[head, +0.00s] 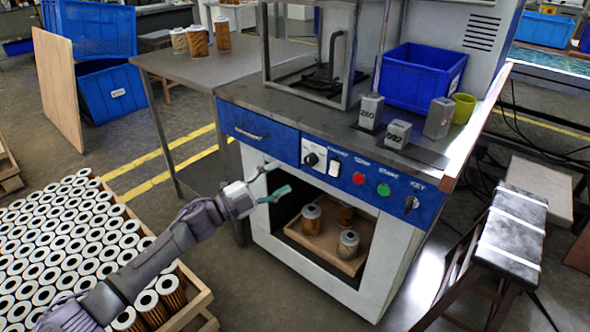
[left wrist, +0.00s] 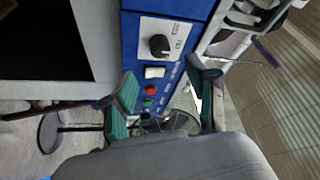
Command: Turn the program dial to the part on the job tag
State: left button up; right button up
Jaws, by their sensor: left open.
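The program dial (head: 310,159) is a black knob on a white plate on the blue front panel (head: 262,130) of the machine. It also shows in the left wrist view (left wrist: 160,45), upper centre. My left gripper (head: 279,180) is open and empty, in front of the machine, left of and a little below the dial. In the left wrist view its green-padded fingers (left wrist: 163,75) stand apart, with the dial above the gap between them. The dial's markings are too small to read. I cannot make out a job tag. My right gripper is not in view.
Right of the dial are a white switch (head: 335,166), a red button (head: 358,178), a green button (head: 383,189) and a key switch (head: 410,204). Below is an open bay with cartridges on a tray (head: 318,240). Numbered metal blocks (head: 397,134) and a blue bin (head: 420,78) stand on top.

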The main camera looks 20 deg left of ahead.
pick_arm(q)
jog(key=v, duration=0.3)
jog(key=shift+s+a, duration=0.25)
jog(key=shift+f, duration=0.1)
